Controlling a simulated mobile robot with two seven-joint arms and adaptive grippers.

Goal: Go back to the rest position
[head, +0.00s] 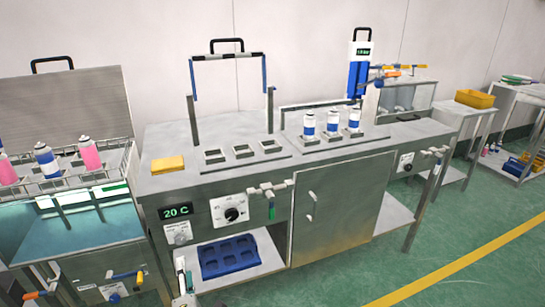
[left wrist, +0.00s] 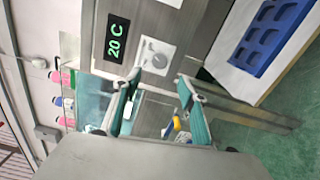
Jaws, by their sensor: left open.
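My left gripper (head: 184,272) shows low in the head view, in front of the bench near the shelf's left end. In the left wrist view its two teal-padded fingers (left wrist: 158,78) are spread apart with nothing held between them. Beyond them are the bench front with the 20 C display (left wrist: 116,38) and a dial (left wrist: 155,57). My right gripper is not in either view.
The steel bench (head: 222,140) carries three blue-and-white cans (head: 333,122) and a yellow block (head: 168,164). A water bath (head: 80,232) with pink and blue cans stands left. A blue tray (head: 230,257) lies on the lower shelf. Green floor (head: 450,225) is clear at right.

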